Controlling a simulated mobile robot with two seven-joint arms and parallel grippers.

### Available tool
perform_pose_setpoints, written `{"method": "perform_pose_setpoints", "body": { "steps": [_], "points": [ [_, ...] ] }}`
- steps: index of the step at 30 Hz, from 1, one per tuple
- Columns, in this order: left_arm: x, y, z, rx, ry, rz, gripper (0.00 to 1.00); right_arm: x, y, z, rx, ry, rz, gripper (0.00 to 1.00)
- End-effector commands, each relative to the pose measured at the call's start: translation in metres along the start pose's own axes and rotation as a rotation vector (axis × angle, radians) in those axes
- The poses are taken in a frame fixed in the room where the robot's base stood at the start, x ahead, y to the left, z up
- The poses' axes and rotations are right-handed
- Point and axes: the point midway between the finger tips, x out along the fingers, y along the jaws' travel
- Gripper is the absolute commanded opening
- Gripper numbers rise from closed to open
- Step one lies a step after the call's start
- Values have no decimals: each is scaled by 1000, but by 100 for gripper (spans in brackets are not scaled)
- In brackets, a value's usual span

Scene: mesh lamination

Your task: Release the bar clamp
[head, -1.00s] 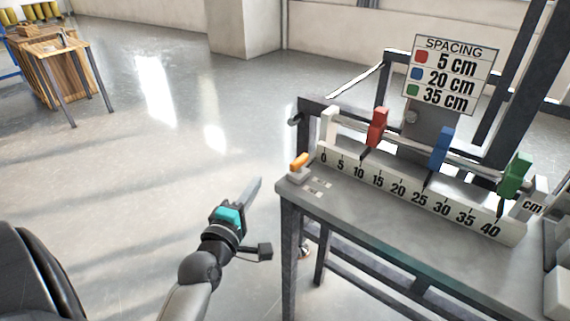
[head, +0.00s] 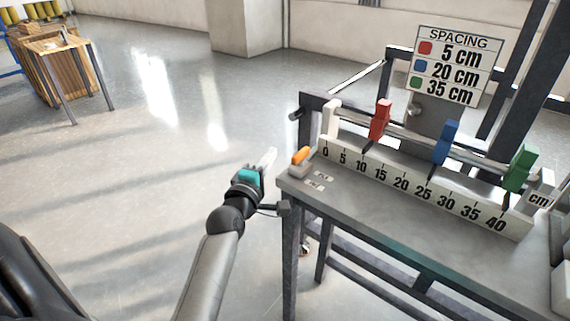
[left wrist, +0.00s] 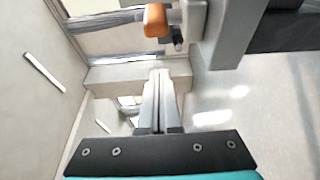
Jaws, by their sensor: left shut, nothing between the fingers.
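An orange-handled lever (head: 300,155) sits on a grey base at the left end of the bench, beside the zero end of the scale. In the left wrist view the orange handle (left wrist: 157,20) shows at the top, beyond my fingertips. My left gripper (head: 268,158) is just left of the lever, off the bench's edge, and apart from it. Its fingers (left wrist: 159,75) are shut together and empty. A metal bar (head: 409,138) runs behind the scale and carries red (head: 380,120), blue (head: 445,143) and green (head: 520,168) blocks. My right gripper is not in view.
The bench (head: 375,193) has a white scale (head: 410,190) marked 0 to 40 cm. A spacing sign (head: 452,65) stands behind it. Two small labels lie in front of the lever. The floor left of the bench is clear.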

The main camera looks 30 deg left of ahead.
Motion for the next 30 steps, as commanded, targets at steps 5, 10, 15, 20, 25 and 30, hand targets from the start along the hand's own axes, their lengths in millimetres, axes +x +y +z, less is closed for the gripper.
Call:
{"method": "perform_pose_setpoints", "body": {
  "steps": [5,10,15,20,25,30],
  "points": [
    [10,-1,12,-5,-1,-1,0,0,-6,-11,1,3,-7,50],
    [3,-1,29,-3,-1,-1,0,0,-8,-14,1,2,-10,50],
    [0,-1,37,-1,0,-1,0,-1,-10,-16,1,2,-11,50],
    [0,0,38,1,0,-1,0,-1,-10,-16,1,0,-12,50],
    [0,0,38,1,0,-1,0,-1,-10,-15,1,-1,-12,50],
    [1,0,37,0,4,0,0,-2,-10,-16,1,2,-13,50]
  ]
}}
